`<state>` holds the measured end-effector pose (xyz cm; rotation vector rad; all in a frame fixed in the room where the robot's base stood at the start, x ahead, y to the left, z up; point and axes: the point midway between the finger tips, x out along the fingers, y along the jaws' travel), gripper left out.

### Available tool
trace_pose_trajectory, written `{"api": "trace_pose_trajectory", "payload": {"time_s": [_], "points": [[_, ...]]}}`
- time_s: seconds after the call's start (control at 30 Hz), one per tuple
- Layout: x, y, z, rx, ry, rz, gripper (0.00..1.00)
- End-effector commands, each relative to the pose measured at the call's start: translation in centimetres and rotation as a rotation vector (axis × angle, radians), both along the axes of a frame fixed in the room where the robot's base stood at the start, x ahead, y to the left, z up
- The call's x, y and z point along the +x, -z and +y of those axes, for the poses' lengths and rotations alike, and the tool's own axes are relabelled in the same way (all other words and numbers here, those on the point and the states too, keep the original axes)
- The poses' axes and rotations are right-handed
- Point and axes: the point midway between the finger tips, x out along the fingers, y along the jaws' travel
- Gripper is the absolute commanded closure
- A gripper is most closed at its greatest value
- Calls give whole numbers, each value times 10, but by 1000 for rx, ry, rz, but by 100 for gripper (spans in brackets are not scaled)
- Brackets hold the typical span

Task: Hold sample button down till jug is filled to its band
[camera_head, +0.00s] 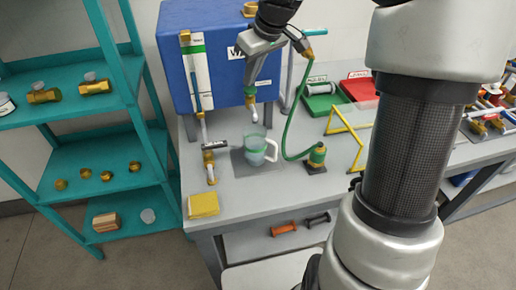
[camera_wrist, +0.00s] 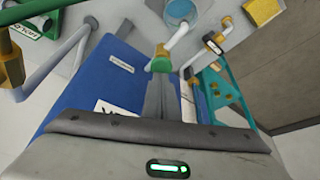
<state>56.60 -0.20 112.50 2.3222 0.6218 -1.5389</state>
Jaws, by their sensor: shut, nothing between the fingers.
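The clear jug (camera_head: 257,151) with a white handle stands on a grey mat under the spout, in front of the blue tank (camera_head: 207,86). It has a greenish band and pale liquid inside; whether the level meets the band is too small to tell. In the wrist view the jug (camera_wrist: 181,11) shows bluish liquid from above. The green sample button (camera_wrist: 160,65) sits on top of the white spout pipe. My gripper (camera_wrist: 158,78) is shut and empty, its fingertips right at the button; I cannot tell whether they touch it. In the head view my gripper (camera_head: 251,80) points down above the spout.
A green hose (camera_head: 288,126) loops right of the jug to a brass fitting (camera_head: 317,155). A yellow frame (camera_head: 346,135) stands further right. A brass valve (camera_head: 209,163) and a yellow pad (camera_head: 203,204) are at left. The bench front is mostly clear.

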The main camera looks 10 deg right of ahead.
Motion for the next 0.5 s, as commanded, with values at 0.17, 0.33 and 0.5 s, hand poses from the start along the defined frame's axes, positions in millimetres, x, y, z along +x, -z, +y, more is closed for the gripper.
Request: {"api": "trace_pose_trajectory", "payload": {"time_s": [0.17, 0.33, 0.5], "points": [[0, 7, 0, 0, 0, 0, 100], [0, 12, 0, 0, 0, 0, 100], [0, 17, 0, 0, 0, 0, 100]]}}
